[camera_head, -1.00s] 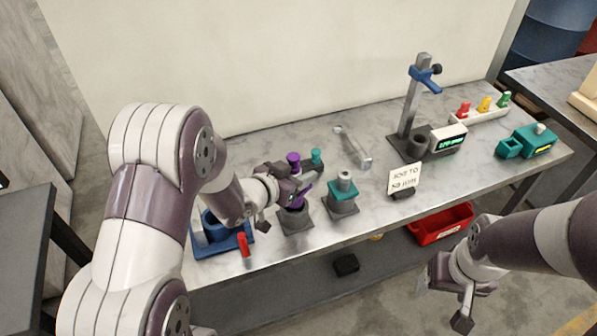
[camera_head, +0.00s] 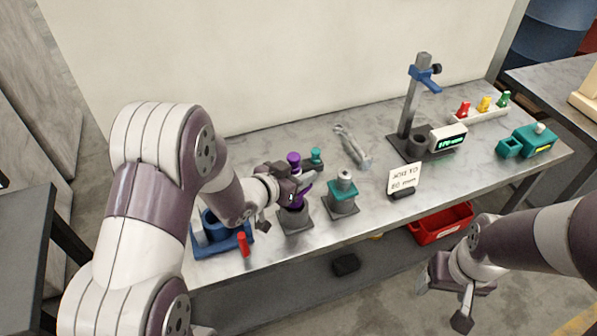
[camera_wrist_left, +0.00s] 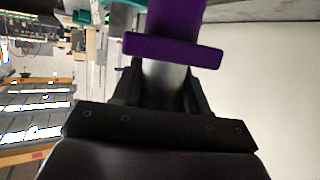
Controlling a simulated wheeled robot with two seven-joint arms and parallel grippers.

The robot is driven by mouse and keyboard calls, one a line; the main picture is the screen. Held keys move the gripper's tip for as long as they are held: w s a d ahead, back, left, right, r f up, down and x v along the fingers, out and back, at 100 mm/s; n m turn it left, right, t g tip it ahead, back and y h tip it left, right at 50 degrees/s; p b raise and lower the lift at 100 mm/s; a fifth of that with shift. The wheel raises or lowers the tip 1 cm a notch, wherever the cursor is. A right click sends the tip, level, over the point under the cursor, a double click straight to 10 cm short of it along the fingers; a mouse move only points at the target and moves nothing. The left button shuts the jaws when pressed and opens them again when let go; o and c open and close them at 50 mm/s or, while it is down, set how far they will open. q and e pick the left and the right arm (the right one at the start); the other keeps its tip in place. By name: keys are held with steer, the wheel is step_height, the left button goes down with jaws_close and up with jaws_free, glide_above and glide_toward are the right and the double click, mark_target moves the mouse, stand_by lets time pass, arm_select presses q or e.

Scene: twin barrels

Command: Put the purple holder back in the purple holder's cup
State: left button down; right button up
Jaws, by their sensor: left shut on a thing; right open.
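The purple holder (camera_head: 293,160) stands roughly upright at my left gripper (camera_head: 299,186), its purple top above the fingers and some purple showing below them. My left gripper is shut on it. In the left wrist view the purple holder (camera_wrist_left: 175,48) shows its purple flange and a grey shaft between the fingers. Directly below in the head view is a grey cup (camera_head: 296,221); the fingers partly hide it, and I cannot tell how deep the holder sits in it. My right gripper (camera_head: 441,300) is open and empty in front of the bench.
A teal holder in a grey cup (camera_head: 342,206) stands just right. A blue fixture with a red handle (camera_head: 243,244) is at the left. Behind are a small teal piece (camera_head: 316,155) and a metal tool (camera_head: 352,146). A sign (camera_head: 404,180) and a gauge stand (camera_head: 408,100) stand further right.

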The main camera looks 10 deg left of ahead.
arm_select(q)
steer(key=shift+f+b, duration=2.4)
steer(key=shift+f, duration=0.55)
steer(key=c, duration=0.5)
jaws_free()
